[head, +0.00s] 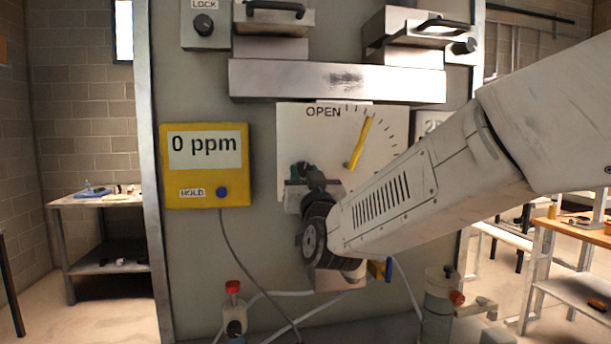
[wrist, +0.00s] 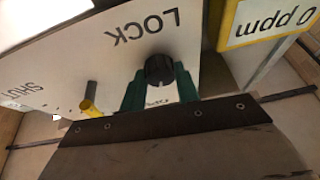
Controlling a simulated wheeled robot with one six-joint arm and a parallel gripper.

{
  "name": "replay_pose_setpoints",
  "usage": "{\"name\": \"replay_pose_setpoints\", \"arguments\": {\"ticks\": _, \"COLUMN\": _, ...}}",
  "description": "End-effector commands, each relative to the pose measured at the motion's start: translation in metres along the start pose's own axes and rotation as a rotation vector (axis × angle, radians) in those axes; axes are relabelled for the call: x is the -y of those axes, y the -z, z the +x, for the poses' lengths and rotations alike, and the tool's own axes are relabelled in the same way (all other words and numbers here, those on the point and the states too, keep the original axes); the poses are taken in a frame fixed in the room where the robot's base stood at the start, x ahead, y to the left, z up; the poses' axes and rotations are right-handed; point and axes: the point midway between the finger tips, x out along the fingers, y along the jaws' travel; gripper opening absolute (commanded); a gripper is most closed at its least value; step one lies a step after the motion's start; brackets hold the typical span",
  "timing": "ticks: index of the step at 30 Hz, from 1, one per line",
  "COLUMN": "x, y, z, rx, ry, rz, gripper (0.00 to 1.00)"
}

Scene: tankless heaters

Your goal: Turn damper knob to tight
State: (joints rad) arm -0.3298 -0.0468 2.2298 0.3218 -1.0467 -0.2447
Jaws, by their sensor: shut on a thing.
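The damper knob (wrist: 160,70) is a small black round knob on a white dial plate (head: 385,125). In the wrist view it sits between the green fingers of my gripper (wrist: 158,88), which are shut on it. The word LOCK is printed beside the knob, upside down in that view. In the head view my gripper (head: 308,174) is at the plate's lower left and hides the knob. A yellow pointer (head: 360,143) on the plate leans up and to the right, right of the word OPEN, among tick marks. It also shows in the wrist view (wrist: 91,98). I see no mark reading tight.
A yellow meter (head: 207,190) reading 0 ppm hangs left of the plate. Another knob (head: 204,25), under a LOCK label, is at upper left. A metal bar (head: 337,80) juts out above the plate. Hoses and valves are below. My arm covers the right side.

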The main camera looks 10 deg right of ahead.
Motion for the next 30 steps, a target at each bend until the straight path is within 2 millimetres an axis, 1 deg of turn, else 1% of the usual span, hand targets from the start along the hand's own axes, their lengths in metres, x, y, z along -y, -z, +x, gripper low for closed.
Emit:
{"name": "replay_pose_setpoints", "arguments": {"ticks": 8, "x": 0.0027, "y": -0.0008, "z": 0.0001, "rx": -0.006, "ry": -0.067, "rz": 0.165, "gripper": 0.08}}
{"name": "replay_pose_setpoints", "arguments": {"ticks": 30, "x": 0.0077, "y": 0.0021, "z": 0.0013, "rx": -0.038, "ry": -0.335, "rz": 0.812, "gripper": 0.08}}
